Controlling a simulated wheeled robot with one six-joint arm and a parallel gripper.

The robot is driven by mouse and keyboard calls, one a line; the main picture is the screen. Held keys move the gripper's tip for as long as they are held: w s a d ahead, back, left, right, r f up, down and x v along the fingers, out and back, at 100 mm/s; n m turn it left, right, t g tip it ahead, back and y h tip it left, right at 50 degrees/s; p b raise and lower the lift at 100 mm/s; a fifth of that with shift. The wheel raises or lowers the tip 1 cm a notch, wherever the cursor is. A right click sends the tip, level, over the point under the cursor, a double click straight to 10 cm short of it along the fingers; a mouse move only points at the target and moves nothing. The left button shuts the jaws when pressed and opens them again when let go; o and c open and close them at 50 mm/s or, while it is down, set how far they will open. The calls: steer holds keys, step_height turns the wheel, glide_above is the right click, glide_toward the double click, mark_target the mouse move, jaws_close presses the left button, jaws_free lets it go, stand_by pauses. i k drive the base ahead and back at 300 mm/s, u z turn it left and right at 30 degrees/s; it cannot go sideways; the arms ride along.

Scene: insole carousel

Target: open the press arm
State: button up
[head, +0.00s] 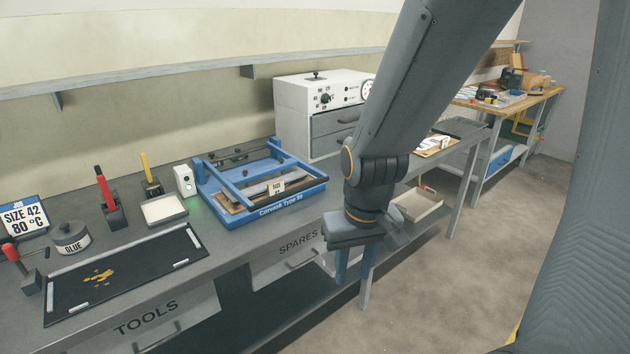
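The blue press (262,212), lettered on its front edge, stands on the grey bench at the middle of the view. Its blue frame bars (222,184) lie low over the bed, and I cannot tell exactly which bar is the press arm. A small white size tag (276,186) sits at the front of the frame. My gripper (354,276) points down in front of the bench edge, to the right of the press and apart from it. Its two blue fingers are spread with nothing visible between them. My arm hides part of the bench behind it.
Left of the press are a white sensor box (184,181), a tray (165,209), upright red and yellow tools, a glue pot (71,238) and a black mat (70,292). Open floor (460,290) lies at right.

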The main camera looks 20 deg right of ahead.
mark_target(230, 184)
steer(key=z, duration=0.05)
steer(key=i, duration=0.65)
steer(key=u, duration=0.8)
